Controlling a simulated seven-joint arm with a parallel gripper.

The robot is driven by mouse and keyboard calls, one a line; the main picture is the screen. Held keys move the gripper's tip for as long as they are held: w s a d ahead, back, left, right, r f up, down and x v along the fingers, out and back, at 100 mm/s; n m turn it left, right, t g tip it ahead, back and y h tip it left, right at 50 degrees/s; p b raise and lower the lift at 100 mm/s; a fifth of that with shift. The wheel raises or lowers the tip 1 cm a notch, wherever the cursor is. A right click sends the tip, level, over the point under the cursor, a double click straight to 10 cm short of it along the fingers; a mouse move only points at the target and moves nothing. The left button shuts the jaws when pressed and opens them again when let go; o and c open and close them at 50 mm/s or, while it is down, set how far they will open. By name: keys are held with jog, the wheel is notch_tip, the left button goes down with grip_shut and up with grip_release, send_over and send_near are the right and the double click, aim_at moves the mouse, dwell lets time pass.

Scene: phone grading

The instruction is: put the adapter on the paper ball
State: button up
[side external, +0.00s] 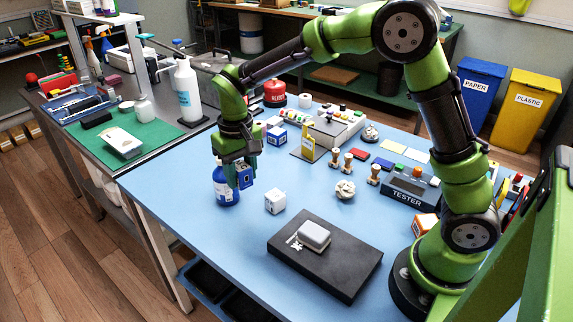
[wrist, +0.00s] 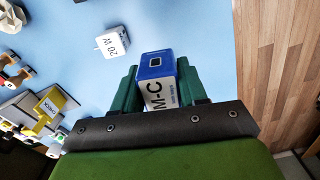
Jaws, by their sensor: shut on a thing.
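The adapter, a small white cube marked 20 W, stands on the blue table in the side view (side external: 275,202) and the wrist view (wrist: 112,43). The paper ball (side external: 345,190), crumpled and whitish, lies to its right in the side view, with nothing on it. A pale lump (wrist: 11,18) at the wrist view's left edge may be the same ball. My gripper (side external: 240,170) is shut on a blue-and-white box (wrist: 158,70) with a chip mark and lettering ending in M-C. It is left of the adapter in the side view, apart from it.
A blue bottle (side external: 222,190) stands close beside my gripper. A black slab (side external: 340,270) with a grey-white block (side external: 314,236) lies in front. Wooden stamps (side external: 347,163) and a tester (side external: 408,186) stand near the ball. Blue table is clear between adapter and ball.

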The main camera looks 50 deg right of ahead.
jog(key=s+d+r+m, duration=0.1)
jog(key=s+d+m, duration=0.1)
jog(key=d, duration=0.5)
jog(key=s+d+r+m, duration=0.1)
jog(key=s+d+m, duration=0.1)
jog(key=d, duration=0.5)
jog(key=m, duration=0.3)
send_over(347, 183)
notch_tip(347, 183, down, 8)
jog(key=shift+a+r, duration=0.1)
jog(key=shift+f, duration=0.45)
jog(key=o, duration=1)
jog(key=shift+f, duration=0.15)
jog(key=shift+o, duration=0.2)
